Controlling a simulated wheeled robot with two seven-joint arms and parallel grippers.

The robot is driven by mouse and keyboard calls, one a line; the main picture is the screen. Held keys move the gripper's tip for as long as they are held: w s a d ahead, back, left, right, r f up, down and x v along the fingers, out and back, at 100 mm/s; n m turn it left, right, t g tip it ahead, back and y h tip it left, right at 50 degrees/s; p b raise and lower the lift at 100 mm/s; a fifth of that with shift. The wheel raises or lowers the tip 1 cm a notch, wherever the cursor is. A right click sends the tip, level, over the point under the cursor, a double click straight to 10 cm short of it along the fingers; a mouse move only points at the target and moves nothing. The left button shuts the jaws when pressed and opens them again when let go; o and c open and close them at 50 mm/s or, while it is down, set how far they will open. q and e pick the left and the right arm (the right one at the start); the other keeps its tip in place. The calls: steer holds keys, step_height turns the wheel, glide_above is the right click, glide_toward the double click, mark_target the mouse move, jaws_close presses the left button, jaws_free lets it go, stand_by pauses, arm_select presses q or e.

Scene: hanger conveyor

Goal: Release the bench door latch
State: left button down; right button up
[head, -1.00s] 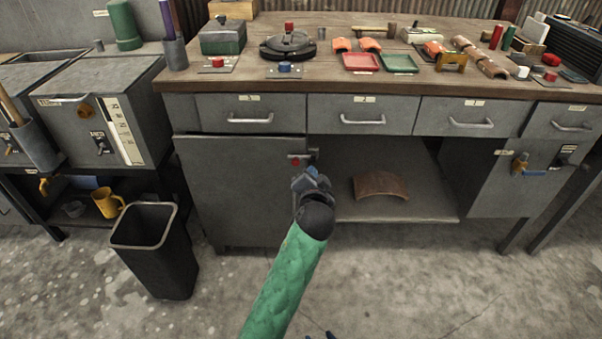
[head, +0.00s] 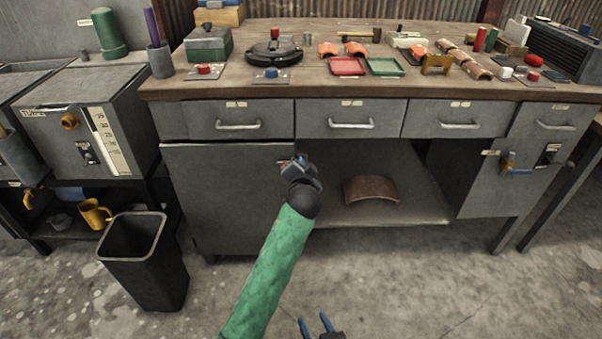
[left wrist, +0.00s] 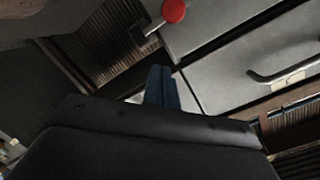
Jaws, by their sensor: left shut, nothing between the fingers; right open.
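The grey bench door (head: 225,195) stands at the left of the bench front and looks closed. Its latch is at the door's upper right corner, mostly hidden behind my left gripper (head: 301,160) in the head view. In the left wrist view the latch shows as a round red knob (left wrist: 173,11) and a small metal piece (left wrist: 143,36), just beyond my shut blue fingers (left wrist: 160,75). The fingers are empty; I cannot tell whether they touch the latch. My right gripper (head: 318,324) is open and empty at the bottom edge of the head view.
A row of drawers with bar handles (head: 350,124) runs above the door. Right of the door is an open bay with a curved brown piece (head: 371,190). A black bin (head: 145,265) stands on the floor at left. The worktop (head: 300,88) holds many small items.

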arm_select(q)
steer(key=shift+w+a+f, duration=0.45)
steer(key=shift+a+f, duration=0.25)
steer(key=shift+f, duration=0.1)
steer(key=shift+w+a+f, duration=0.45)
steer(key=shift+a+f, duration=0.25)
steer(key=shift+f, duration=0.05)
arm_select(e)
step_height(320, 180, up, 7)
steer(key=w+t, duration=0.2)
steer(key=shift+f+y, duration=0.15)
steer(key=shift+y, duration=0.15)
arm_select(q)
steer(key=a+p, duration=0.1)
steer(key=a, duration=0.3)
steer(key=shift+a+p, duration=0.1)
steer(key=shift+p, duration=0.3)
arm_select(e)
steer(key=s+f+g+h, duration=0.1)
steer(key=s+f+g, duration=0.3)
steer(key=f, duration=0.7)
steer(key=s+d+f+g, duration=0.1)
steer(key=s+f+g, duration=0.3)
steer(key=s+f, duration=0.4)
step_height(320, 180, down, 4)
steer(key=shift+s+d+h, duration=0.15)
steer(key=shift+s+h, duration=0.2)
steer(key=shift+h, duration=0.05)
